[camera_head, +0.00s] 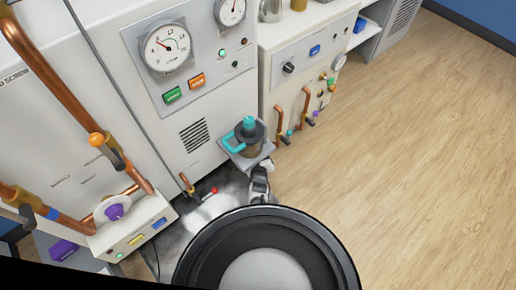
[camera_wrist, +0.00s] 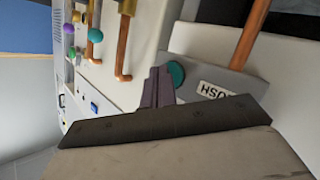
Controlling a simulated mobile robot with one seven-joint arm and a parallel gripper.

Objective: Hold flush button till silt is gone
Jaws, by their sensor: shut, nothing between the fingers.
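In the head view my gripper (camera_head: 260,172) reaches the grey bracket (camera_head: 260,158) of a filter unit with a dark rim, a teal top (camera_head: 249,124) and a teal handle (camera_head: 233,143). Its bowl is mostly hidden, so I cannot see any silt.
White cabinets with gauges (camera_head: 167,47) and copper pipes (camera_head: 306,102) stand behind. A white box with a purple knob (camera_head: 114,211) is at the lower left. A small red-ended valve (camera_head: 214,190) is left of my arm. Wooden floor (camera_head: 420,150) is free on the right.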

